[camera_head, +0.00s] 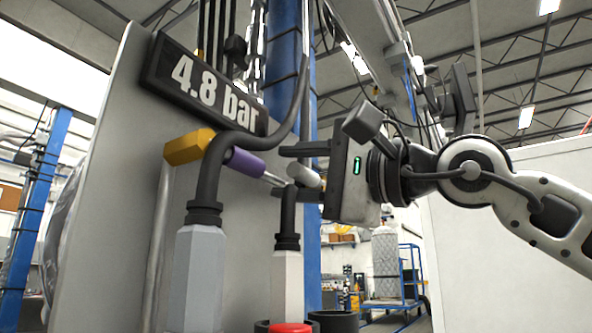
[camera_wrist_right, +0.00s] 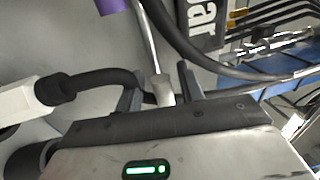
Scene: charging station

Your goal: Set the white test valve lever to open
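The white lever end (camera_head: 304,175) is a short white cylinder on a thin metal rod. The rod runs left to a purple sleeve (camera_head: 245,162), beside a yellow block (camera_head: 189,147) on the grey panel. My right gripper (camera_head: 301,172) comes in from the right, its fingers above and below the white end. In the right wrist view my right gripper (camera_wrist_right: 160,82) is open, with the white lever end (camera_wrist_right: 163,88) between its fingers and gaps on both sides. The purple sleeve shows at the top there. My left gripper is not in view.
A dark sign reading "4.8 bar" (camera_head: 206,84) is on the panel (camera_head: 118,200) above the lever. Black hoses with pale hexagonal fittings (camera_head: 200,275) stand close in front and below. A red button (camera_head: 290,328) is at the bottom edge. A blue cart stands farther back.

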